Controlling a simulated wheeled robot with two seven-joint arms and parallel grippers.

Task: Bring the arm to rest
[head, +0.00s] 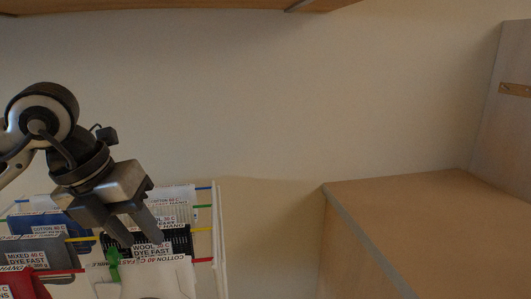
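My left gripper (145,241) comes in from the left and points down and to the right. Its two fingers are apart, and I see nothing held between them. The fingertips are over or in front of a rack with coloured rods and hanging labelled cards; I cannot tell whether they touch. A green piece (113,263) is just below the left fingertip. A black card marked WOOL (178,243) is partly behind the fingers. My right gripper is not in view.
The white rack frame (217,235) holds a grey card (40,250), a red card (25,284), a blue card (50,222) and white cards. A wooden cabinet (430,225) stands at the right, and a wooden shelf (180,5) overhangs the top. The space before the wall is clear.

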